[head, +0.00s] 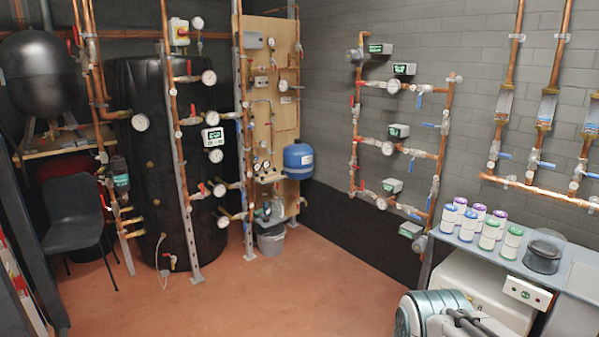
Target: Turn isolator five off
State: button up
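Several valves with blue handles (420,101) and red handles (357,109) sit on the copper pipe frame on the grey wall. Other red-handled valves (187,79) are on the pipes before the tank. No label reading five is legible, so I cannot tell which one is isolator five. My gripper cannot be made out in this view.
A black chair (75,215) stands at the left. A grey bucket (271,241) is under the wooden board (284,75). A bench (470,243) with several green, blue and purple cans is at the right. The reddish floor (290,290) in the middle is clear.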

aim_at(19, 283)
jog(key=u, duration=0.2)
jog(key=i, duration=1.9)
jog(key=u, duration=0.55)
jog(key=i, duration=1.65)
jog(key=u, duration=1.3)
jog(key=i, duration=1.05)
jog(key=u, duration=1.55)
jog(key=i, duration=0.6)
jog(key=u, duration=0.3)
jog(key=k, duration=0.5)
jog(key=z, duration=0.8)
jog(key=i, duration=0.55)
